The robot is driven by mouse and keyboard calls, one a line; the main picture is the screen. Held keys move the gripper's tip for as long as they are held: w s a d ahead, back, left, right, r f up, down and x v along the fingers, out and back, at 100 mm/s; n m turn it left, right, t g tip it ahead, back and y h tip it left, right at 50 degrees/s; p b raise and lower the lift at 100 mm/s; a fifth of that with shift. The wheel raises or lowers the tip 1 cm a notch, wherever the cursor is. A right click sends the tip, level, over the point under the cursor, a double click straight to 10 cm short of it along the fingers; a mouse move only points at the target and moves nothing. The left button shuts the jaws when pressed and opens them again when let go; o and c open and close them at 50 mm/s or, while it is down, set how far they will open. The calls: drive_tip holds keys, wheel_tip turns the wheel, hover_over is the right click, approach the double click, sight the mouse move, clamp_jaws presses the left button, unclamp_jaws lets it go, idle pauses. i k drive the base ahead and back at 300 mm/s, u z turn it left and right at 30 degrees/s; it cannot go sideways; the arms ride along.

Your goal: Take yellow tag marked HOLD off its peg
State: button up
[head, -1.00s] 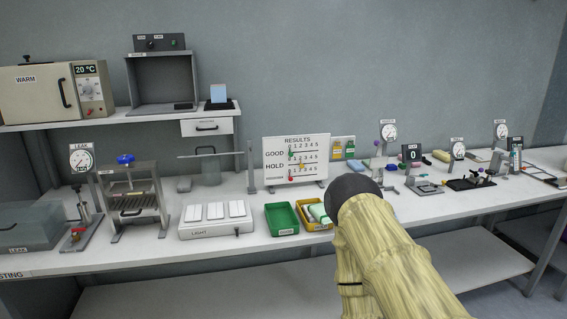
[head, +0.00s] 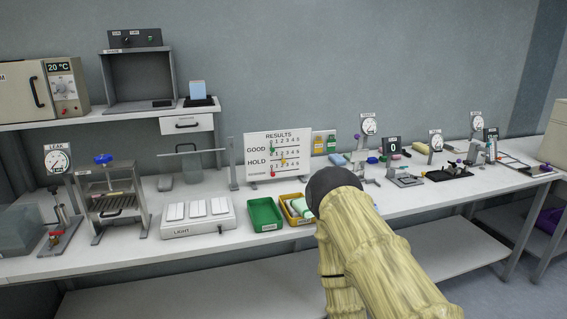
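My arm, in a pale yellow sleeve with a dark rounded joint, rises from the lower right in front of the bench, below the tags. My gripper does not show.
A green tray (head: 265,214) and a yellow tray (head: 290,219) with rolled items stand below the board, the yellow one partly behind my arm. A light box (head: 198,226) is to the left. Gauges and small fixtures crowd the bench to the right.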

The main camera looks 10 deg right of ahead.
sight(318, 144)
drive_tip(key=k, duration=0.55)
drive_tip(key=z, duration=0.9)
drive_tip(key=i, duration=0.95)
drive_tip(key=z, duration=0.1)
